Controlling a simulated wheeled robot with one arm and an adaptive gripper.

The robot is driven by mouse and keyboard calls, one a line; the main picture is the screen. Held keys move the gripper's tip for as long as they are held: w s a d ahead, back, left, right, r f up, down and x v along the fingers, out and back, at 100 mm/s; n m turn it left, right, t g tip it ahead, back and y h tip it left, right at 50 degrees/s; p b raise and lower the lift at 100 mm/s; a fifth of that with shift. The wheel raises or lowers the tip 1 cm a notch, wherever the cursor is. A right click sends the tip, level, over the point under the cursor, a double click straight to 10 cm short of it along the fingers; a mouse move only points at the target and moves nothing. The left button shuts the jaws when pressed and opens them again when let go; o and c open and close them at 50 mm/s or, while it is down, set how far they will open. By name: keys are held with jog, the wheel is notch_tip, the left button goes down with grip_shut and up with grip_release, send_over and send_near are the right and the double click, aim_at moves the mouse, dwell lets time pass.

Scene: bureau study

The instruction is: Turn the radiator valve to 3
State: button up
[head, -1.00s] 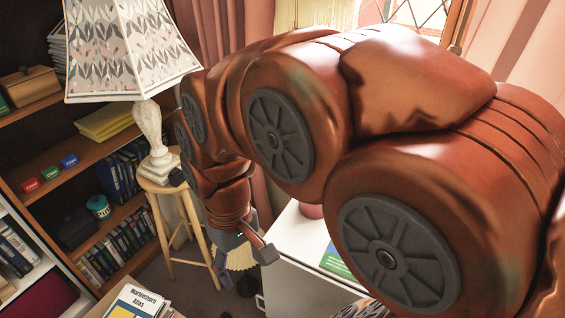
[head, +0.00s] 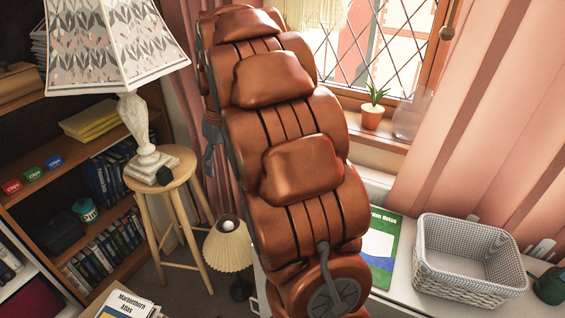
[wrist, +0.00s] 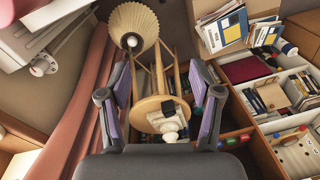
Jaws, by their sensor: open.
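A pale rounded fitting with a knob-like end (wrist: 43,66) shows at the left of the wrist view, by the wall and below a white panel. It looks like the radiator valve, but I cannot read any number on it. I cannot make out the valve in the head view. My gripper (wrist: 160,72) is open and empty in the wrist view, its two fingers spread with purple pads facing each other. The fitting lies outside the fingers, to their left and apart from them. In the head view my arm mostly hides the gripper.
A wooden stool (head: 171,183) bears a table lamp (head: 120,50). A small pleated lamp (head: 228,246) stands on the floor beside it. A bookcase (head: 60,172) is at the left. The white surface at the right holds a basket (head: 466,262). Pink curtains (wrist: 94,105) hang near the fitting.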

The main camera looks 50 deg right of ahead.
jog(key=w+d+f+t+b, duration=0.1)
jog(key=w+d+f, duration=0.2)
jog(key=d, duration=0.3)
jog(key=w+d+f+n+b, duration=0.1)
jog(key=w+d+f, duration=0.15)
jog(key=d, duration=0.45)
jog(key=w+d+f+t+b, duration=0.1)
jog(key=w+d+f+b, duration=0.1)
jog(key=w+d+f, duration=0.3)
jog(key=d+f+n+t+b, duration=0.1)
jog(key=d+f, duration=0.2)
jog(key=d, duration=0.6)
jog(key=d+f+n+t+b, duration=0.15)
jog(key=d+f, duration=0.25)
jog(key=d, duration=0.5)
jog(key=shift+m+g, duration=0.25)
jog(key=shift+g, duration=0.1)
jog(key=shift+s+a+x, duration=0.15)
jog(key=shift+x, duration=1.75)
jog(key=shift+s+a+x, duration=0.15)
jog(key=shift+x, duration=1.75)
jog(key=shift+f, duration=0.1)
jog(key=c, duration=1.1)
jog(key=shift+c, duration=0.2)
jog(key=shift+m+b, duration=0.45)
jog(key=shift+m, duration=0.25)
